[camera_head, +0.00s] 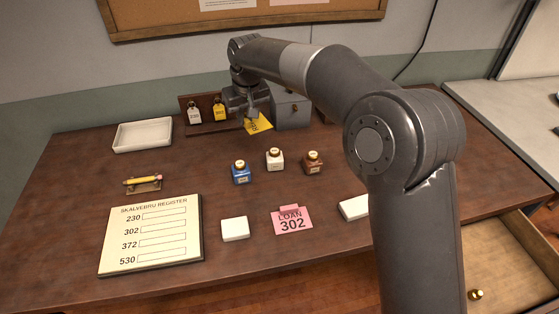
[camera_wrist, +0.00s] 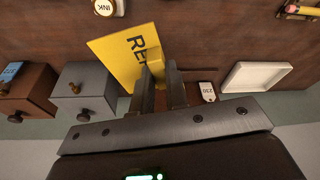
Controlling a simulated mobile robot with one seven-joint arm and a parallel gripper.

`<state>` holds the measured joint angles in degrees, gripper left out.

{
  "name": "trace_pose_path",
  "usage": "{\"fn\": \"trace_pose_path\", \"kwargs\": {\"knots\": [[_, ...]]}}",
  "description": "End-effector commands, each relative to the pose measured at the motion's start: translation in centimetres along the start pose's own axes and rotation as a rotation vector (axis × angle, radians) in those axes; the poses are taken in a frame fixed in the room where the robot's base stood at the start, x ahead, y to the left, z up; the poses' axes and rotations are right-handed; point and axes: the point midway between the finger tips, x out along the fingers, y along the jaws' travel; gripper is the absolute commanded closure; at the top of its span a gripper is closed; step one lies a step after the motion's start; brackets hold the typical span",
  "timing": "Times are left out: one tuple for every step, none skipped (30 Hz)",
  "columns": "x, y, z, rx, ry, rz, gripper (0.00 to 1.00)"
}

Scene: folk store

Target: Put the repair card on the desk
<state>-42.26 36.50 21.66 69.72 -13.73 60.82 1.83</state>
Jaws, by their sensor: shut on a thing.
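The yellow repair card (camera_head: 259,124) is in my gripper (camera_head: 250,114), near the back of the brown desk (camera_head: 85,180). In the wrist view the card (camera_wrist: 122,52) shows the black letters "RE", and the rest of its word is hidden by the fingers. My gripper (camera_wrist: 161,76) is shut on the card's edge. The card is tilted, in front of a grey drawer box (camera_head: 291,111). I cannot tell whether its lower edge touches the desk.
A rack (camera_head: 184,103) with hanging tags stands behind. A white tray (camera_head: 143,135) is at the back left. Ink bottles (camera_head: 241,172), a register board (camera_head: 151,234), a pink loan card (camera_head: 291,220) and white blocks (camera_head: 235,229) lie forward. An open drawer (camera_head: 510,260) is at right.

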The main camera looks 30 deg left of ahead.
Motion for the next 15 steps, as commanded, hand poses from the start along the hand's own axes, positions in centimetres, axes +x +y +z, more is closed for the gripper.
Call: {"fn": "trace_pose_path", "kwargs": {"knots": [[0.1, -1.5, -0.3, -0.028, 0.001, -0.008, 1.0], [0.1, -2.1, -0.4, -0.04, 0.002, -0.012, 1.0], [0.1, -3.0, -0.6, -0.057, 0.003, -0.017, 1.0], [0.1, -3.7, -0.7, -0.069, 0.003, -0.021, 1.0], [0.1, -4.2, -0.8, -0.079, 0.003, -0.024, 1.0], [0.2, -5.0, -0.9, -0.092, 0.004, -0.028, 1.0], [0.2, -5.5, -0.9, -0.102, 0.004, -0.031, 1.0], [0.6, -5.6, -0.8, -0.106, 0.001, -0.032, 1.0], [1.5, -5.3, -0.5, -0.102, -0.001, -0.031, 1.0], [1.9, -5.3, -0.4, -0.102, -0.001, -0.031, 1.0], [2.3, -5.3, -0.3, -0.102, 0.001, -0.03, 1.0], [2.8, -5.3, -0.2, -0.101, 0.001, -0.03, 1.0], [3.3, -5.3, 0.0, -0.101, 0.0, -0.031, 1.0], [3.7, -5.3, 0.1, -0.101, 0.001, -0.031, 1.0], [4.2, -5.3, 0.2, -0.101, 0.001, -0.031, 1.0]]}}
